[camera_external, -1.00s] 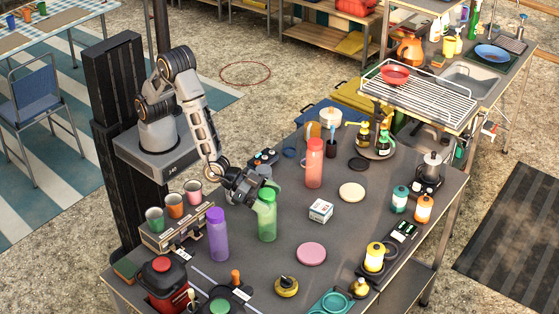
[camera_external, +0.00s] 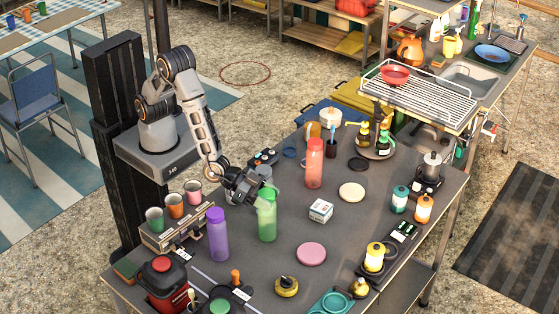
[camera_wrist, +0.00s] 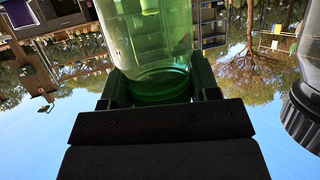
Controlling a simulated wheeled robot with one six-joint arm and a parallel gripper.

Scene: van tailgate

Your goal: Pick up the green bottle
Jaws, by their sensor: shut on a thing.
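The green bottle (camera_external: 267,219) stands upright on the dark grey table, between a purple bottle (camera_external: 217,236) and a red bottle (camera_external: 314,166). My gripper (camera_external: 264,192) is at the upper part of the green bottle, reaching in from the left. In the wrist view the green bottle (camera_wrist: 150,45) fills the middle, and its end lies between the two dark fingers of my gripper (camera_wrist: 160,88). The fingers are shut on it. The external view shows no clear gap under the bottle.
A white box (camera_external: 320,211), a pink disc (camera_external: 311,254) and a cream disc (camera_external: 352,192) lie to the right. Several cups, one of them orange (camera_external: 174,206), stand on a case (camera_external: 172,236) at left. Bare table surrounds the pink disc.

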